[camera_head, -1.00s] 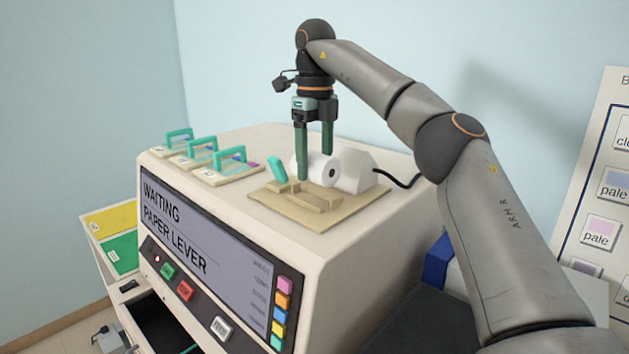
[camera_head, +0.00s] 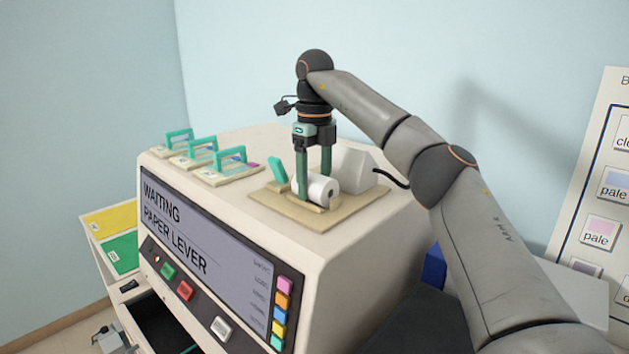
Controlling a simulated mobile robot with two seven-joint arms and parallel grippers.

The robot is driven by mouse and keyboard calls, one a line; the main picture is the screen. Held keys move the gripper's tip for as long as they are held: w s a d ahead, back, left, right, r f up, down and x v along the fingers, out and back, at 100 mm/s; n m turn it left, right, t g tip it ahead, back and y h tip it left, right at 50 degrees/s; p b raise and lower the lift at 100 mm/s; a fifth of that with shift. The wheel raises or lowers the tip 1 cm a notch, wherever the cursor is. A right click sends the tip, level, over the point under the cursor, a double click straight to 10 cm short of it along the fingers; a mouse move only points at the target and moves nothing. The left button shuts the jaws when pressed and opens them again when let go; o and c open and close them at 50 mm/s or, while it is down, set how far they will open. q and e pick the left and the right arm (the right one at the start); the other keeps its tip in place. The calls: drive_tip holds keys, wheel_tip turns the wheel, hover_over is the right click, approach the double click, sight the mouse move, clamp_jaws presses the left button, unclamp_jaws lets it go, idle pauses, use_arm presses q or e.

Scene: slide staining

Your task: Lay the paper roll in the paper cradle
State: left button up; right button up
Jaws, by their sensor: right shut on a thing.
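The cradle (camera_head: 330,222) is a tan plate with low wooden rails beside the roll. My right gripper (camera_head: 314,190) points straight down with its green fingers on either side of the roll, shut on it. The roll's underside and its contact with the rails are partly hidden. A teal lever (camera_head: 277,171) stands tilted at the cradle's left side. My left gripper is not in view.
The machine's screen (camera_head: 200,220) reads "WAITING PAPER LEVER". Several teal-handled holders (camera_head: 232,168) sit to the left on the machine top. A white wedge-shaped block (camera_head: 354,167) with a black cable stands just behind the roll.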

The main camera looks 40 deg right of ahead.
sight(314, 174)
drive_tip(key=o, duration=1.5)
drive_tip(key=shift+f, duration=0.1)
drive_tip(key=shift+r, duration=3.95)
